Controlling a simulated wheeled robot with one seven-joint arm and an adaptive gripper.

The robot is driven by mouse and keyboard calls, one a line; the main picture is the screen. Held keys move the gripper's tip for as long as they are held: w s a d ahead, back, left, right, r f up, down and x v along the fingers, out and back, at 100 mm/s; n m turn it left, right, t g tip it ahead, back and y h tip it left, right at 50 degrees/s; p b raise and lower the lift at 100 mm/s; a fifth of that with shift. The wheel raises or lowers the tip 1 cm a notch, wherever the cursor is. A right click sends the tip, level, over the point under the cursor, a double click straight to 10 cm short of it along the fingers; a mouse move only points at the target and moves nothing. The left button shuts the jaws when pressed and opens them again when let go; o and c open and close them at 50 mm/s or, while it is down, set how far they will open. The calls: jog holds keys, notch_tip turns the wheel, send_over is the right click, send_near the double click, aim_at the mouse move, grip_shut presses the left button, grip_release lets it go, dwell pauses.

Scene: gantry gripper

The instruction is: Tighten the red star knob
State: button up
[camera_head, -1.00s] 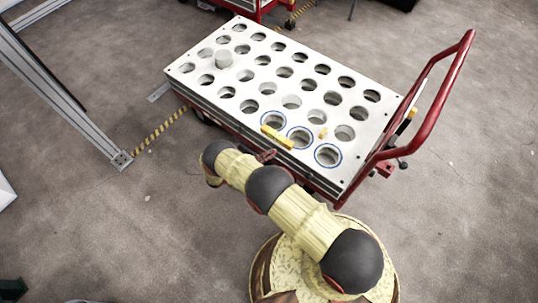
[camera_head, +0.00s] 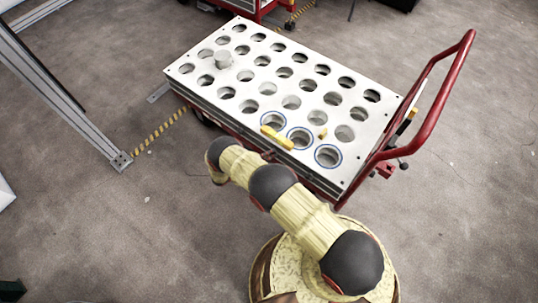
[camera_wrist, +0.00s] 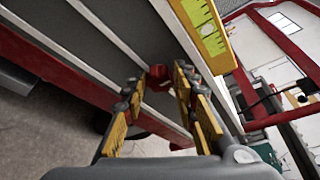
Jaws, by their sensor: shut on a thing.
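The red star knob (camera_wrist: 158,77) shows in the wrist view at the side of the trolley, between the tips of my gripper's fingers. My gripper (camera_wrist: 158,88) has yellow pads and dark joints, with one finger on each side of the knob. It is shut on the knob, which is partly hidden between the fingers. In the head view my arm reaches to the near long side of the trolley (camera_head: 290,73). My gripper and the knob cannot be made out there.
A yellow level (camera_head: 277,137) lies at the trolley top's near edge; it also shows in the wrist view (camera_wrist: 208,32). A red handle (camera_head: 455,90) rises at the right. Open floor lies in front.

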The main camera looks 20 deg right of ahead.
jog(key=c, duration=0.5)
jog(key=m+t+y, duration=0.1)
jog(key=m+t, duration=0.3)
jog(key=m, duration=0.5)
jog(key=s+m+t+y, duration=0.1)
jog(key=m+t, duration=0.3)
jog(key=m, duration=0.5)
jog(key=d+f+m+t+y, duration=0.1)
jog(key=m+t, duration=0.3)
jog(key=m, duration=0.6)
jog(key=shift+s+f, duration=0.1)
jog(key=shift+s, duration=0.05)
dwell(0.8)
jog(key=shift+m, duration=0.3)
